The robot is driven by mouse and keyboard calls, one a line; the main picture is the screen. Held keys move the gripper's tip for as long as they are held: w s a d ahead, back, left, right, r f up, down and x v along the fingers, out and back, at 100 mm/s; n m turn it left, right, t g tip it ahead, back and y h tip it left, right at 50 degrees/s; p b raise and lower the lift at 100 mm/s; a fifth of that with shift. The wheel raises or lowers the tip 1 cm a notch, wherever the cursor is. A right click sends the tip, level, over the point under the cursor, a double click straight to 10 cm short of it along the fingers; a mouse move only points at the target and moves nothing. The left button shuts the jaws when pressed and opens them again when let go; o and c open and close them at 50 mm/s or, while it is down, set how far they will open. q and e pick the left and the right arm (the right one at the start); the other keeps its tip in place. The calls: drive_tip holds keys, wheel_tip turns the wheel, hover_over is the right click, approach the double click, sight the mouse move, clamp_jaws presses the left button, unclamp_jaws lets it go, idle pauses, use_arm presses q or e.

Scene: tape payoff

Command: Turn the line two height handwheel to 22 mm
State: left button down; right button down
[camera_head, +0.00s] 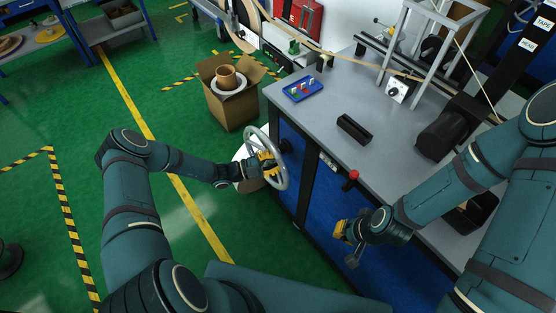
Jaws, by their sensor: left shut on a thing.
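The silver handwheel (280,179) stands at the left end of the machine cabinet, its ring turned side-on to me. My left gripper (268,164), with yellow fingers, is at the wheel and shut on it; the fingers cover part of the wheel's middle. A small pale plate (328,160) sits on the cabinet front beside the wheel; any reading on it is too small to tell. My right gripper (345,236) hangs in front of the blue cabinet door, away from the wheel; its finger opening cannot be made out.
A red knob (351,176) sticks out at the cabinet's front edge. The grey worktop (320,121) carries a blue tray (302,89) and a black block (354,130). An open cardboard box (232,108) stands on the floor behind the wheel.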

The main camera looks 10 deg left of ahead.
use_arm(q)
drive_tip(key=c, duration=0.9)
unclamp_jaws()
drive_tip(key=shift+c, duration=0.2)
drive_tip(key=v, duration=1.2)
drive_tip(key=shift+r, duration=0.15)
